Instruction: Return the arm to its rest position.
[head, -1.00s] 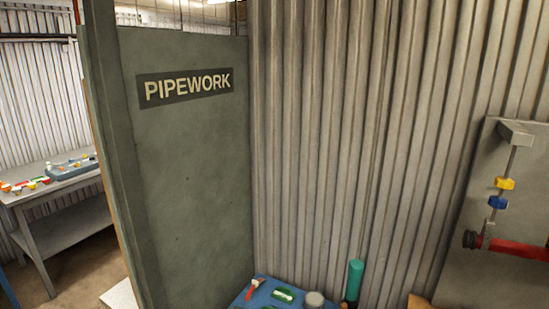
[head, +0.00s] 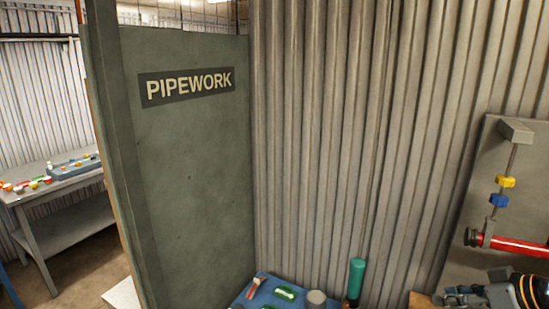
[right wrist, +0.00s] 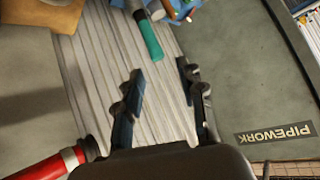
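My right gripper (head: 452,296) shows at the bottom right of the head view, in front of the grey board with the red pipe, above a brown wooden edge. In the right wrist view its two dark fingers (right wrist: 160,74) are spread apart with nothing between them. The corrugated wall lies behind the gap. My left gripper is in neither view.
A red pipe (head: 520,246) with a dark end juts from the board (head: 475,190); it also shows in the wrist view (right wrist: 45,167). A blue tray (head: 240,300) with small items and a teal-topped cylinder (head: 356,274) stand below. A green PIPEWORK partition (head: 190,170) stands left.

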